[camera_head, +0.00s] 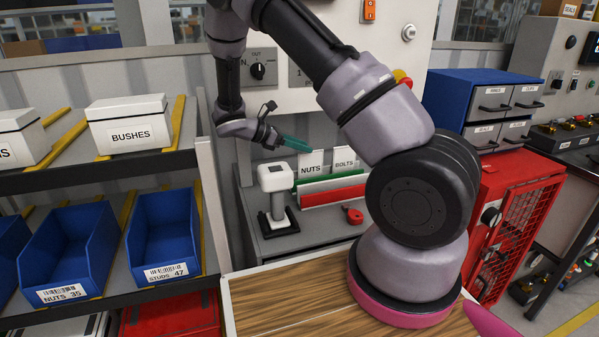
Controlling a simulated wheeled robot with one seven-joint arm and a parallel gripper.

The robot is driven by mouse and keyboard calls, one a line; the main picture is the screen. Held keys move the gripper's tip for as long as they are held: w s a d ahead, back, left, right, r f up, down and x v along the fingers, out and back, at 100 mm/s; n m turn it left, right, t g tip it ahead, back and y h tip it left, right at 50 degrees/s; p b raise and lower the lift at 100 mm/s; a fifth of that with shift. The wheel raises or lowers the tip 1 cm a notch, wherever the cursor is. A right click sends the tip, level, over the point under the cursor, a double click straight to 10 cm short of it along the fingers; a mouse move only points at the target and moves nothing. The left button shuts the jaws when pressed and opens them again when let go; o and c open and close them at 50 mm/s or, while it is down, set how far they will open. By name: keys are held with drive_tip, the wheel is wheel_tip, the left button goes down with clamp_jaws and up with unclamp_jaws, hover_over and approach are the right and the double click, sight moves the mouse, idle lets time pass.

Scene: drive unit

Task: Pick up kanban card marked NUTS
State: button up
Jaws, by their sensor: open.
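The white card marked NUTS (311,165) stands upright at the left end of a card holder on the grey bench, beside a card marked BOLTS (345,159). Green and red strips lie in front of the cards and hide their lower parts. My gripper (299,146), with teal fingers, is above and slightly left of the NUTS card in the picture, apart from it. It is open, with nothing seen between its fingers, though the gap is hard to make out at this angle.
A white-headed device (276,179) stands left of the cards. A red tape-like object (352,216) lies in front. A shelf with blue bins (70,250) is at left. A blue drawer cabinet (480,105) and red mesh cabinet (515,220) are at right. My arm blocks the bench's right side.

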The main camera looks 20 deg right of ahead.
sight(319, 155)
drive_tip(key=x, duration=0.4)
drive_tip(key=f+x, duration=0.1)
drive_tip(key=x, duration=0.2)
drive_tip(key=shift+s+a, duration=0.25)
drive_tip(key=shift+a, duration=0.05)
clamp_jaws()
